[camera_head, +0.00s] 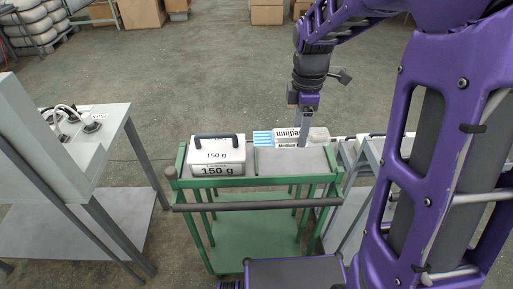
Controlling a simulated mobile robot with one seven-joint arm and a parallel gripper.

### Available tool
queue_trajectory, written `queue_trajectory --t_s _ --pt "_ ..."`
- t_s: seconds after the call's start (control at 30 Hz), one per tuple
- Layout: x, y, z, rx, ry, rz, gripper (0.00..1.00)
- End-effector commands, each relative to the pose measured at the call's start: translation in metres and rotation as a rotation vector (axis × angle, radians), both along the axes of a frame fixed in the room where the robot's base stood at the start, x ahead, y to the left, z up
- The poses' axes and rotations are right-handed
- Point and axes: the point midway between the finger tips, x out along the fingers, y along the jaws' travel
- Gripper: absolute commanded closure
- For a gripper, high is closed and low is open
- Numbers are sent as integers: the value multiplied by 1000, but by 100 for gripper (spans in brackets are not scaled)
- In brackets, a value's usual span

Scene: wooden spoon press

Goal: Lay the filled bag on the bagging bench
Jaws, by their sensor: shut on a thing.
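My gripper (304,121) points down over the far right side of the green cart and is shut. A pale, rounded lump (319,134) just right of its fingers looks like the filled bag. The grip itself is too small to make out, and I cannot tell whether the bag touches anything below. A grey bench (352,155) stands right of the cart, partly hidden behind my arm. I cannot tell for sure whether it is the bagging bench.
The green cart (245,184) carries a white "150 g" box (217,150) and a grey tray (285,162). Behind the tray are a "Medium" box (293,133) and a blue-striped item (263,138). A bench (103,150) with equipment stands left.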

Motion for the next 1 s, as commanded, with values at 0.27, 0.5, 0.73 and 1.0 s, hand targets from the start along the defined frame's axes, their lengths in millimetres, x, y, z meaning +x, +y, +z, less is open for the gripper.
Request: queue_trajectory --t_s 0.27,0.5,0.73,1.0 --pt "-1 0 -43 0 5 0 87" --pt "0 0 -66 0 1 0 87" --pt "-1 0 -97 0 5 0 87" --pt "0 0 -100 0 -1 -1 87"
